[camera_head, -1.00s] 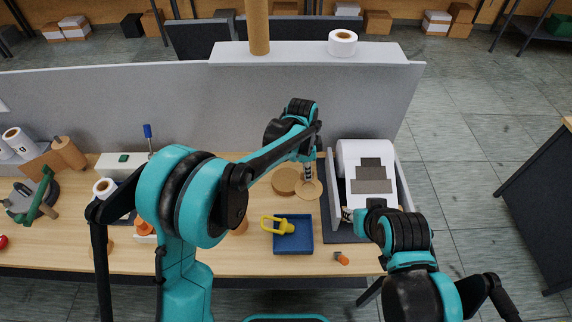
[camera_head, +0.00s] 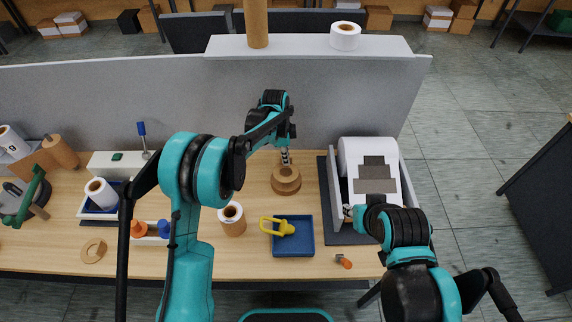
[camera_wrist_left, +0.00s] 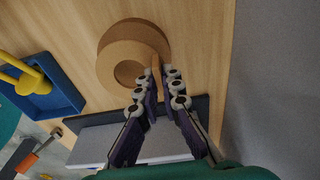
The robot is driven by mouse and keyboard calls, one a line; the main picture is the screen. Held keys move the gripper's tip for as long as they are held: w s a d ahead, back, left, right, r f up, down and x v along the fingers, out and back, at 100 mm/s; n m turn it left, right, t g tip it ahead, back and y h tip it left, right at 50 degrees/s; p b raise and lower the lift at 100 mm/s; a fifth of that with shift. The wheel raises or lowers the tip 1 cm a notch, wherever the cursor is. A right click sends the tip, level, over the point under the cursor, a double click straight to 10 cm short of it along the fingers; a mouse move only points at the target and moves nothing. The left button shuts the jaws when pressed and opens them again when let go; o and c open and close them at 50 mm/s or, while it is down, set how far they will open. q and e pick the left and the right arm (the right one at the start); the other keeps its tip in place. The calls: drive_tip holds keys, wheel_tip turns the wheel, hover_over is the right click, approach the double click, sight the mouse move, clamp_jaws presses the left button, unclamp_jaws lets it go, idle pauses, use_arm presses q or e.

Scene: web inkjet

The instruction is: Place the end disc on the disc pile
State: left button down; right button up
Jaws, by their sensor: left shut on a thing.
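The disc pile (camera_head: 286,187) is a low tan stack on the wooden table, left of the printer, and also shows in the left wrist view (camera_wrist_left: 112,55). My left gripper (camera_head: 286,162) is at the pile's far edge, and its fingers (camera_wrist_left: 158,80) are shut on the tan end disc (camera_wrist_left: 155,72). The end disc is over the pile in the head view; whether it rests on the pile or hovers just above cannot be told. My right gripper (camera_head: 348,211) is beside the printer's left side, its jaws too small to read.
A printer (camera_head: 408,200) with white paper stands right of the pile. A blue tray (camera_head: 293,248) with a yellow item (camera_head: 281,227) is in front. A grey partition (camera_head: 220,105) runs behind.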

use_arm(q)
wheel_tip(320, 180, down, 3)
drive_tip(key=shift+f+b, duration=0.15)
drive_tip(key=shift+b, duration=0.25)
drive_tip(key=shift+f, duration=0.2)
drive_tip(key=c, duration=1.7)
unclamp_jaws()
drive_tip(key=shift+r, duration=0.1)
drive_tip(key=shift+r, duration=0.1)
drive_tip(key=shift+r, duration=0.3)
drive_tip(key=r+p, duration=0.1)
drive_tip(key=r, duration=0.2)
drive_tip(key=a+r+p, duration=0.1)
drive_tip(key=r, duration=0.7)
drive_tip(key=shift+a+r+p, duration=0.2)
drive_tip(key=shift+r+p, duration=0.05)
drive_tip(key=shift+p, duration=0.15)
